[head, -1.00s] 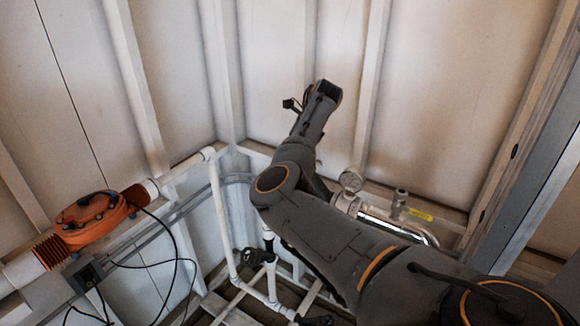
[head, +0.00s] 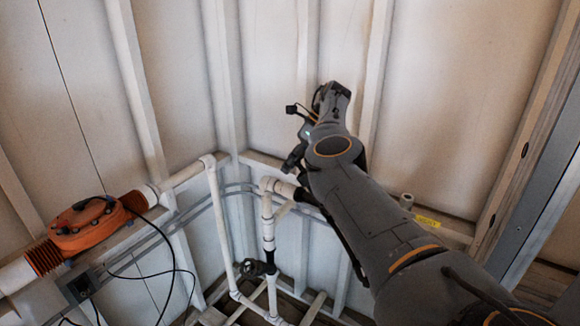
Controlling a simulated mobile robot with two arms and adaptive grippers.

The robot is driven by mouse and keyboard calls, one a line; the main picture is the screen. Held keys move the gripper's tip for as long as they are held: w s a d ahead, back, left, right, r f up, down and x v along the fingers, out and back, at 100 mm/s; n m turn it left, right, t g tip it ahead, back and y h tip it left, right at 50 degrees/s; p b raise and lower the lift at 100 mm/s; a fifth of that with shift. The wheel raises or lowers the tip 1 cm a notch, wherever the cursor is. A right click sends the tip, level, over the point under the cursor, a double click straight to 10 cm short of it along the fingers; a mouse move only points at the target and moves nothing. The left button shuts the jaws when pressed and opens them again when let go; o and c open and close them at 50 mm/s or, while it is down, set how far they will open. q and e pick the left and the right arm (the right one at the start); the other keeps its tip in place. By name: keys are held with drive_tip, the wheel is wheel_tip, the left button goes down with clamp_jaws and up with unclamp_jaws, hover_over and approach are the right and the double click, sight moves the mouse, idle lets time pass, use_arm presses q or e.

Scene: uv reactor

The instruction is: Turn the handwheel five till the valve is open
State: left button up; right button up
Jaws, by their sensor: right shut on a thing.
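My right arm reaches in from the lower right and bends at its far end. The right gripper (head: 295,160) shows small and dark at the left of that end, just above a white pipe elbow. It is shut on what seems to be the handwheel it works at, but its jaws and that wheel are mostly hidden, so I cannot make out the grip. A black handwheel (head: 256,268) sits lower on the white upright pipe (head: 267,222), clear of the gripper. My left gripper is not in view.
White pipes run along the left wall and into the corner. An orange ribbed unit (head: 88,224) with black cables is on the left. A yellow label (head: 427,222) is on the rail at the right. A grey metal post (head: 528,195) stands at the far right.

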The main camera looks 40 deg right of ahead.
drive_tip(key=shift+a+f, duration=0.1)
idle(0.3)
drive_tip(key=o, duration=1.2)
drive_tip(key=shift+o, duration=0.2)
wheel_tip(320, 180, up, 10)
drive_tip(key=shift+r, duration=0.1)
